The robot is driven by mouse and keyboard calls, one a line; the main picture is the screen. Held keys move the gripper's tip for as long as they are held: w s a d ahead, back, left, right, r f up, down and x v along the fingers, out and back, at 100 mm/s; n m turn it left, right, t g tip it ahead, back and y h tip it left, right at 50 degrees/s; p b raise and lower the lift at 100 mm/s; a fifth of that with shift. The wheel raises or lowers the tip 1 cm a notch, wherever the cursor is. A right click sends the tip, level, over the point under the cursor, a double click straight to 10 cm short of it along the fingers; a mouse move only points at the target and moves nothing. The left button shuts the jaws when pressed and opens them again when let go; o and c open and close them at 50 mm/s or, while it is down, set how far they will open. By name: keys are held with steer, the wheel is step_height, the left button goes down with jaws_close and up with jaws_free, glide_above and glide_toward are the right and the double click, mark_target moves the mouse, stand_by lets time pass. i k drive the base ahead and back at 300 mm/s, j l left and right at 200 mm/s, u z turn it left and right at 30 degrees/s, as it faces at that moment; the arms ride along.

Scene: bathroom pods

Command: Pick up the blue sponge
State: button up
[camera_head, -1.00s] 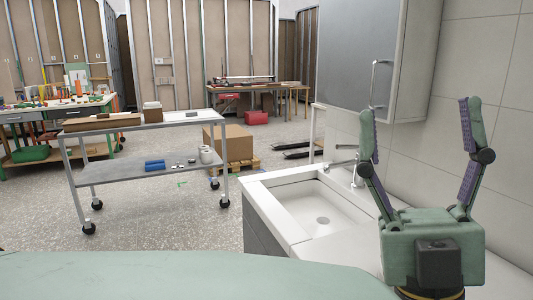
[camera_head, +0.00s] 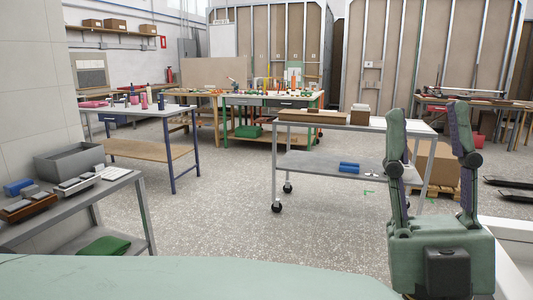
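A small blue block (camera_head: 18,187) that may be the sponge lies at the left end of the grey bench (camera_head: 128,178), at the left edge of the view. Another blue item (camera_head: 349,167), seemingly a pair of short rolls or blocks, lies on the lower shelf of the metal cart (camera_head: 300,163). I cannot tell for certain which is the sponge. My gripper (camera_head: 428,112) is raised at the right of the view, fingers pointing up and apart. It is open and empty, far from both blue things.
A grey bin (camera_head: 70,160), brown-and-grey brushes or tools (camera_head: 28,207) and a green cloth (camera_head: 104,245) are on the left bench. A workbench with a blue leg (camera_head: 150,151) stands behind. The speckled floor (camera_head: 230,215) between bench and cart is clear. A white counter edge (camera_head: 510,232) is at right.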

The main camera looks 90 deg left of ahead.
mark_target(12, 189)
steer(key=u, duration=4.25)
steer(key=k, duration=0.05)
